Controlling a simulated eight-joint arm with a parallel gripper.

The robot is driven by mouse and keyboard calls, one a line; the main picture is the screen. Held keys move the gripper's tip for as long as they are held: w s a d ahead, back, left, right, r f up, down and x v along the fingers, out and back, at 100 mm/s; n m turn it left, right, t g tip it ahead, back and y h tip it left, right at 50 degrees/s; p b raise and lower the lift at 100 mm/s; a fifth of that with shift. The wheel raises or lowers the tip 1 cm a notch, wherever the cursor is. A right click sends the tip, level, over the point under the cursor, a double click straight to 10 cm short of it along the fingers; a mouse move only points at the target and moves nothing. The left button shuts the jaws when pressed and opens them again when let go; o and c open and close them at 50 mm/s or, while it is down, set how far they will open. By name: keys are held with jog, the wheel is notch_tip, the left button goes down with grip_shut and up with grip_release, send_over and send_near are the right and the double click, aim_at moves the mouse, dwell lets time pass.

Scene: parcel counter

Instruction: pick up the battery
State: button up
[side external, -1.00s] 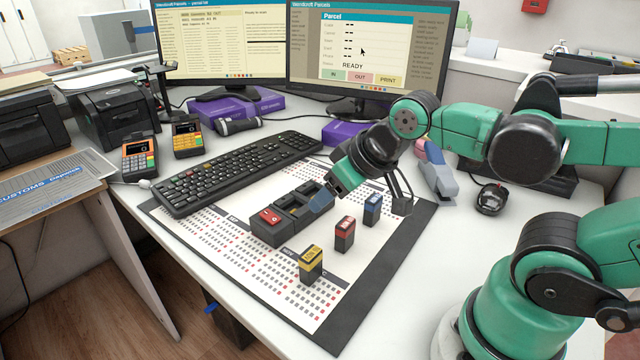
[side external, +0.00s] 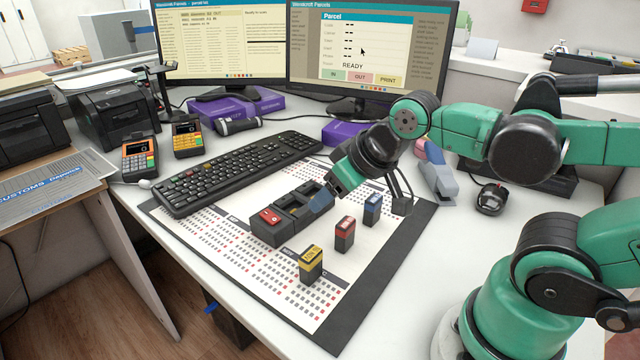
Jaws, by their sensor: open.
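Three small upright blocks that look like batteries stand on the printed mat: a yellow-and-black one (side external: 311,265) nearest the camera, a red-and-black one (side external: 345,235), and a blue-and-black one (side external: 373,210). A black holder (side external: 283,227) with several compartments lies to their left. A red block (side external: 270,217) sits in its nearest compartment. My gripper (side external: 322,203) is open, low at the right side of the holder, left of the red and blue batteries. I cannot tell whether it touches the holder. The fingers partly hide the holder's right side, and nothing shows between them.
A black keyboard (side external: 238,170) lies behind the holder. A blue-grey stapler (side external: 440,183) and a black mouse (side external: 491,199) are to the right. Two card terminals (side external: 139,160) (side external: 187,137) stand at the left. The mat's front part (side external: 335,318) is clear.

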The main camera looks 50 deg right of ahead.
aim_at(346, 222)
jog(key=shift+o, duration=0.2)
jog(key=o, duration=0.4)
jog(key=shift+o, duration=0.2)
jog(key=d+f+g, duration=0.1)
jog(key=f+g, duration=0.1)
jog(key=w+d+f+g, duration=0.1)
jog(key=d+f+g, duration=0.3)
jog(key=shift+w+d+f+n+g, duration=0.2)
jog(key=shift+d+f+n+g, duration=0.1)
jog(key=shift+g, duration=0.1)
jog(key=shift+d+f, duration=0.1)
jog(key=shift+f, duration=2.9)
